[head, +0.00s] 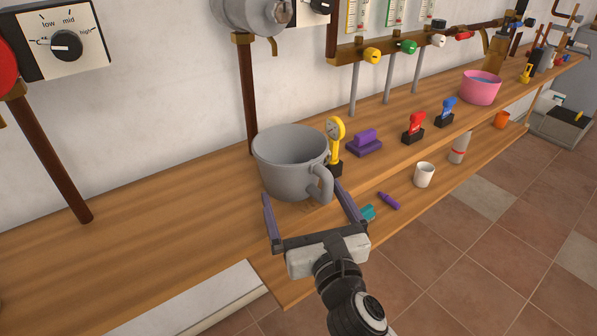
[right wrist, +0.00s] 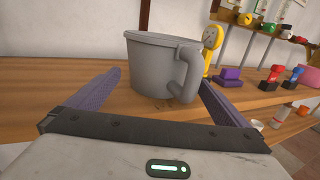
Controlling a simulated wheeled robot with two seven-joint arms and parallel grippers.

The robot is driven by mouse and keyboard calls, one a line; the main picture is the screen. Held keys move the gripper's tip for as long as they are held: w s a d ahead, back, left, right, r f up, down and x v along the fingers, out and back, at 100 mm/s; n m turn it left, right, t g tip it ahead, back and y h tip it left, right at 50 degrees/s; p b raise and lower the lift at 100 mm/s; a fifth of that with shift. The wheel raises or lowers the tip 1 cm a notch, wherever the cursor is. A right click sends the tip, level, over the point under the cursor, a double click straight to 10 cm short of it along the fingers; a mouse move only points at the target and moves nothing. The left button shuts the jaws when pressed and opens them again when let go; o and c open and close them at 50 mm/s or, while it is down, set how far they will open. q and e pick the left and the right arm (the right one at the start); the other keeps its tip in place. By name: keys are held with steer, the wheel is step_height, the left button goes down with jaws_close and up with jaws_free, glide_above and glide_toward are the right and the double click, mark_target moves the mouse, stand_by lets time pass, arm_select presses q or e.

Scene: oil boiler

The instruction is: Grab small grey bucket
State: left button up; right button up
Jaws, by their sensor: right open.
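The grey bucket (head: 288,160) stands upright on the wooden counter, with its handle (head: 322,185) towards the right front. In the right wrist view the bucket (right wrist: 156,68) is straight ahead, beyond the fingers. My right gripper (head: 308,203) is open, with its two purple fingers spread wide at the near side of the bucket. The left finger is left of the bucket's base and the right finger is just right of the handle. Nothing is held between them. Whether a finger touches the bucket I cannot tell. My left gripper is not in view.
A yellow gauge (head: 335,135) stands close right of the bucket, then a purple block (head: 365,143) and red and blue valves. A lower shelf holds a white mug (head: 424,175) and a purple marker (head: 388,201). The counter left of the bucket is clear.

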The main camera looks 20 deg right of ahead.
mark_target(299, 184)
steer(key=w, duration=0.5)
steer(key=shift+w, duration=0.1)
steer(key=shift+c, duration=0.4)
steer(key=c, duration=0.7)
steer(key=shift+r, duration=0.1)
steer(key=shift+c, duration=0.6)
steer(key=shift+r, duration=0.1)
